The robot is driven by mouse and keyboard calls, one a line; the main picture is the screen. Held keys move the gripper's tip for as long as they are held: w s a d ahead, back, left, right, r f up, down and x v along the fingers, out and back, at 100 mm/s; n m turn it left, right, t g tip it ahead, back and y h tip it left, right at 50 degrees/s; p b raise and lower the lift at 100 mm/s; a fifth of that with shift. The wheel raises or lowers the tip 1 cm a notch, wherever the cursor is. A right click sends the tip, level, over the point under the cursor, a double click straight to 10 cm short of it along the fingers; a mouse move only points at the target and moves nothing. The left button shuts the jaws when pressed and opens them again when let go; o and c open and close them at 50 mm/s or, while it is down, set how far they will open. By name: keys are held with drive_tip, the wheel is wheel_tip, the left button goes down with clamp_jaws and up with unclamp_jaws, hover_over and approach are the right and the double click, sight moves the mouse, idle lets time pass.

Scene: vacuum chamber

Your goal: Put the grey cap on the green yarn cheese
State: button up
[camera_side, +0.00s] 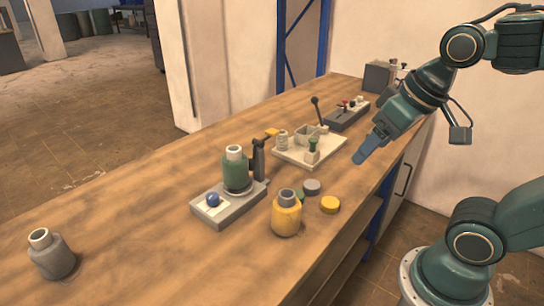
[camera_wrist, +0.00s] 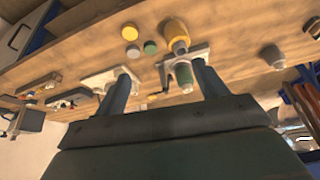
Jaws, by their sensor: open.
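The green yarn cheese (camera_side: 237,171) stands upright on a grey device base, its pale tube top bare; it also shows in the wrist view (camera_wrist: 185,78). The grey cap (camera_side: 312,186) lies flat on the bench near the yellow yarn cheese, and in the wrist view (camera_wrist: 133,51) it sits between the yellow and green caps. My gripper (camera_side: 364,154) is above the bench's right side, away from cap and cheese. In the wrist view its two fingers (camera_wrist: 161,70) are wide apart with nothing held.
The yellow cheese (camera_side: 286,217), yellow cap (camera_side: 330,205) and partly hidden green cap (camera_side: 298,195) are close by. A grey cheese (camera_side: 52,257) stands far left. A dark upright lever (camera_side: 258,158) rises beside the green cheese. A white tray (camera_side: 330,152) with parts stands behind.

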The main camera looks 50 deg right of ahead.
drive_tip(key=w+d+f+m+g, duration=0.1)
drive_tip(key=w+d+m, duration=0.2)
drive_tip(key=w+m, duration=0.15)
drive_tip(key=w+d+f+m+g, duration=0.2)
drive_tip(key=w+m, duration=0.1)
drive_tip(key=w, duration=0.3)
drive_tip(key=m+g, duration=0.2)
drive_tip(key=m, duration=0.5)
hover_over(312, 185)
wheel_tip(312, 185, down, 9)
drive_tip(key=shift+f, duration=0.15)
drive_tip(key=shift+f, duration=4.25)
drive_tip(key=shift+f, duration=0.1)
drive_tip(key=shift+w+f, duration=0.1)
drive_tip(key=shift+f, duration=2.35)
